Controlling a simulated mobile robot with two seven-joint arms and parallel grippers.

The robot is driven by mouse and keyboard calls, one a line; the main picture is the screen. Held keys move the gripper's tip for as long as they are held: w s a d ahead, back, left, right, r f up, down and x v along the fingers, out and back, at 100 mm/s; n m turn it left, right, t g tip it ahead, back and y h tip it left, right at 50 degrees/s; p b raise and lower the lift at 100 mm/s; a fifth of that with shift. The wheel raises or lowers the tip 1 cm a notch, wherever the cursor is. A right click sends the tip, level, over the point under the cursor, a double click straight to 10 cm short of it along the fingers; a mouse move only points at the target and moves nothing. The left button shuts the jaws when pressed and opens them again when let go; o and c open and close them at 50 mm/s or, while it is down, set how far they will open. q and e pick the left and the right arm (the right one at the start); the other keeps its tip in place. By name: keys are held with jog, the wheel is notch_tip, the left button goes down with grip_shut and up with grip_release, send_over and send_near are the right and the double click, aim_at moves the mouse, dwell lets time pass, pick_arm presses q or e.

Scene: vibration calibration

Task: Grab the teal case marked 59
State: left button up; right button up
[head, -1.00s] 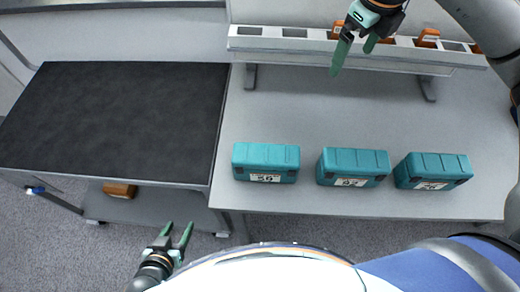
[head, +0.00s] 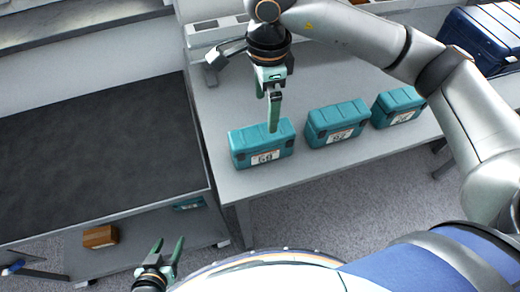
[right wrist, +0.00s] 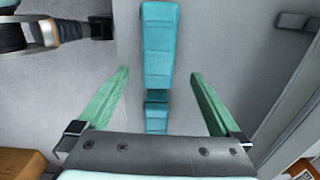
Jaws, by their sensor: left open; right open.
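The teal case marked 59 (head: 262,158) stands at the left end of a row of three teal cases on the grey table, near its front edge. My right gripper (head: 270,112) is open and points down over this case; its fingers cover part of the top, and contact cannot be told. In the right wrist view a long teal case, apparently the same one (right wrist: 158,45), lies ahead between the open fingers, with part of another teal case (right wrist: 156,118) below. My left gripper (head: 166,256) is open and empty at the lower left, away from the cases.
The middle teal case (head: 337,122) and the right one (head: 399,106) stand close by to the right. A dark-topped bench (head: 90,150) is left, with an orange box (head: 100,236) beneath. A blue case (head: 482,38) is far right.

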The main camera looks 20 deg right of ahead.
aim_at(263, 134)
jog(key=shift+s+a+f+n, duration=0.3)
jog(key=shift+s+a+f, duration=0.05)
jog(key=shift+s+a, duration=0.1)
notch_tip(263, 134, down, 6)
jog(key=shift+f, duration=0.15)
jog(key=shift+w+f+p, duration=0.15)
jog(key=shift+f+p, duration=0.2)
jog(key=shift+f, duration=1.2)
jog(key=shift+w+f+p, duration=0.15)
jog(key=shift+f+p, duration=0.2)
jog(key=shift+f, duration=1.15)
jog(key=shift+c, duration=0.2)
jog(key=shift+r, duration=0.1)
grip_shut()
